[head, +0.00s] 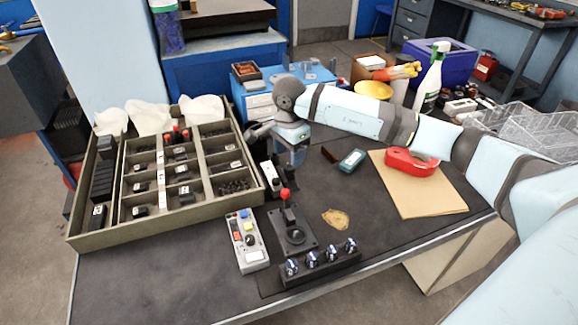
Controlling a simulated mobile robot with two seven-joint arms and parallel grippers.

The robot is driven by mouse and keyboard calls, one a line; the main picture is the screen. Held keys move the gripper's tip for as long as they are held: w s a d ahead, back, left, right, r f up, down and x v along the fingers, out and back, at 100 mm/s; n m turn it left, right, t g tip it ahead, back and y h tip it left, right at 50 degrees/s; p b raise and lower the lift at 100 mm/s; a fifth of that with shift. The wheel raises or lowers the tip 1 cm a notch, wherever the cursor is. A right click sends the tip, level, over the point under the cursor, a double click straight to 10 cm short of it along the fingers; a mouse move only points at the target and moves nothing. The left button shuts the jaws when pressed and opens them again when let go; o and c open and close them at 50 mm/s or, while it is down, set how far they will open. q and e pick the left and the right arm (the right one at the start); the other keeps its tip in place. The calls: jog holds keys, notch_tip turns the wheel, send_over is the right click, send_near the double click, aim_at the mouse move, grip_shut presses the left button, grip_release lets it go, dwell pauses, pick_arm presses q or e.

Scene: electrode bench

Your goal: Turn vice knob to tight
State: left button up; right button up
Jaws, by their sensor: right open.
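A black bar with several blue-and-silver knobs (320,262) sits at the front edge of the dark bench. Behind it stands a joystick (292,228) with a red ball top on a black plate. I cannot pick out a vice or read any tight marking; which knob is the vice knob is not clear. My right gripper (268,148) is at the end of the arm coming from the right, open, over the back of the bench beside the compartment tray. It is well behind the knob bar and apart from it. My left gripper is not in view.
A grey control box with coloured buttons (246,242) lies left of the joystick. A wooden compartment tray (255,195) fills the bench's left. A red tape dispenser (410,162) rests on cardboard (430,198) at right. Bare bench lies right of the joystick, around a brown patch (336,218).

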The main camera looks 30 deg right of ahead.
aim_at(289, 169)
jog(key=shift+f, duration=2.15)
jog(key=shift+c, duration=0.5)
jog(key=c, duration=0.8)
jog(key=shift+c, duration=0.2)
